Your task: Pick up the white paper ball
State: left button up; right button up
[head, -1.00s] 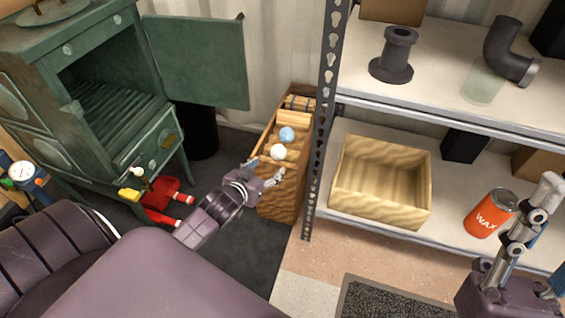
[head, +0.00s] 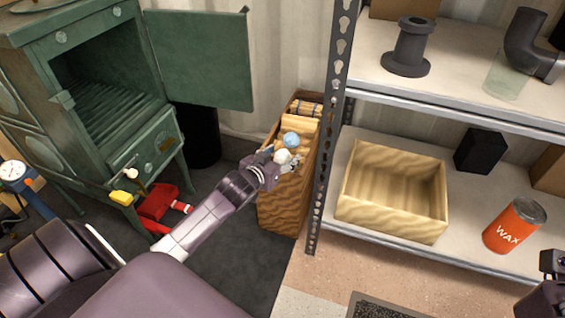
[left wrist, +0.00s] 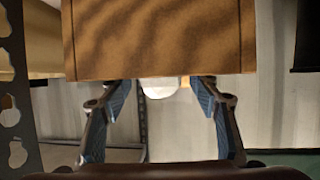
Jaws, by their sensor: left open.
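The white paper ball (head: 283,156) sits on top of the tall wooden box (head: 283,213), just in front of a blue ball (head: 291,139). My left gripper (head: 281,163) is open at the box's upper front edge, close to the white ball. In the left wrist view, part of the white ball (left wrist: 160,88) shows between the two spread fingers, beyond the box's brown wall (left wrist: 155,40). The fingers do not appear shut on it. Part of my right arm (head: 548,285) shows at the lower right edge; its fingers cannot be made out.
A metal shelf upright (head: 331,135) stands close to the right of the wooden box. The shelf holds an open wooden crate (head: 392,221) and an orange wax can (head: 514,226). A green stove (head: 140,150) with an open door (head: 198,55) stands to the left.

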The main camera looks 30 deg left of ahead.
pick_arm(q)
jog(key=shift+w, duration=0.1)
jog(key=c, duration=0.9)
jog(key=shift+c, duration=0.2)
jog(key=shift+r, duration=0.1)
